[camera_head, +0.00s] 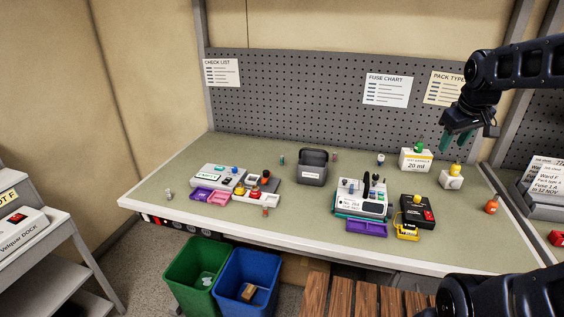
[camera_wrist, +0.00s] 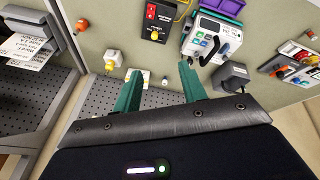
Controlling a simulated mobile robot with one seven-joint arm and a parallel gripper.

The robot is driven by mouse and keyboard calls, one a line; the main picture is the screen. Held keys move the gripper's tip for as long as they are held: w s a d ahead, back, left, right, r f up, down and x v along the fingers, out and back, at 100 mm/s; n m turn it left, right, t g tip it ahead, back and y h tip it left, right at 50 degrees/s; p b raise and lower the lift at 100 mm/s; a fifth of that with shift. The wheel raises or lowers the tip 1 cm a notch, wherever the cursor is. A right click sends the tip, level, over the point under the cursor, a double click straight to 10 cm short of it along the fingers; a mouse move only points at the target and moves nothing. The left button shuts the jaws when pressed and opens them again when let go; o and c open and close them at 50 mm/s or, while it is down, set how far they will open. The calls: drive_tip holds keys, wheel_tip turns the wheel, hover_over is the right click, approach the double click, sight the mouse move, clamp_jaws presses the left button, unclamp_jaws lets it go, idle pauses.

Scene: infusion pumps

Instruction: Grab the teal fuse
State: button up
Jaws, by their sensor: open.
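A small upright teal piece (camera_head: 282,160), which looks like the teal fuse, stands on the workbench left of the dark grey case in the head view. It is too small there to make out details. I cannot pick it out in the wrist view. My gripper (camera_head: 460,142) is raised above the bench's back right, far to the right of the teal piece. Its two teal fingers (camera_wrist: 160,84) are apart with nothing between them in the wrist view.
The dark grey case (camera_head: 312,168) stands mid-bench. A white pump (camera_head: 361,197) and a black box with a yellow knob (camera_head: 417,212) stand right of it. Trays and a grey unit (camera_head: 217,177) fill the left. The bench around the teal piece is bare.

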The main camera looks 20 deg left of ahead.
drive_tip(key=w+a+n, duration=0.9)
drive_tip(key=w+a, duration=0.1)
drive_tip(key=w, duration=0.4)
drive_tip(key=n, duration=2.1)
hover_over(281, 157)
drive_tip(key=s, duration=0.4)
wheel_tip(281, 157, down, 24)
drive_tip(key=f, duration=0.1)
drive_tip(key=x, duration=0.4)
drive_tip(key=shift+w+d+f, duration=0.15)
drive_tip(key=shift+d+f, duration=0.1)
drive_tip(key=shift+d, duration=0.05)
drive_tip(key=shift+w+a+x, duration=0.15)
drive_tip(key=shift+a+x, duration=0.05)
drive_tip(key=shift+x, duration=1.05)
drive_tip(key=shift+w+a+x, duration=0.15)
drive_tip(key=shift+a+x, duration=0.05)
drive_tip(key=shift+x, duration=1.05)
drive_tip(key=shift+r, duration=0.1)
clamp_jaws()
